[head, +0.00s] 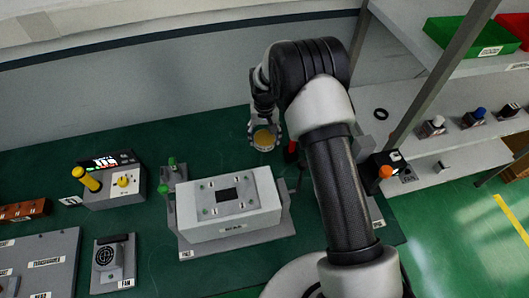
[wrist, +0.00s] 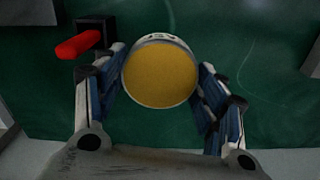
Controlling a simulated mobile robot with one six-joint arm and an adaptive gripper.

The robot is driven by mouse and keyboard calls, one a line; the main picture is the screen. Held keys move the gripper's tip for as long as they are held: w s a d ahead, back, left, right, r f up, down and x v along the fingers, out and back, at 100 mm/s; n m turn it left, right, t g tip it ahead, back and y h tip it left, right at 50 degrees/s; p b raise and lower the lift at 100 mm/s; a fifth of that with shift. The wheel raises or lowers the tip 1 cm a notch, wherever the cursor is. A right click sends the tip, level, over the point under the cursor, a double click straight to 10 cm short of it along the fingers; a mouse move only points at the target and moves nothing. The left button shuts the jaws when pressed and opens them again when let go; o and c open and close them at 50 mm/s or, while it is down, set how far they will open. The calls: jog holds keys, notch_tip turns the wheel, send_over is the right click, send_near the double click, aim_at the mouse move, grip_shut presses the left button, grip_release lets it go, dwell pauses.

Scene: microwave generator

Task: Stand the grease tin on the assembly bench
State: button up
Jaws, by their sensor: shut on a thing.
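The grease tin (wrist: 159,75) is round and pale, with a yellow-brown top and dark lettering on its side. My gripper (wrist: 160,88) is shut on it, one finger on each side, in the wrist view. In the head view the tin (head: 264,139) shows under my gripper (head: 264,130), at the back of the green assembly bench (head: 215,140). The tin looks upright. I cannot tell whether its base touches the bench.
A white box-shaped unit (head: 227,205) in a grey fixture stands in front of the tin. A red-handled part (wrist: 80,46) is close beside the gripper. A control box (head: 112,183) stands left. Shelves (head: 440,150) stand right. Bare bench lies left of the tin.

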notch_tip(320, 180, down, 10)
jog(key=shift+w+r+b, duration=0.1)
jog(key=shift+r+b, duration=0.1)
jog(key=shift+b, duration=0.2)
jog(key=shift+f, duration=0.1)
jog(key=o, duration=1.3)
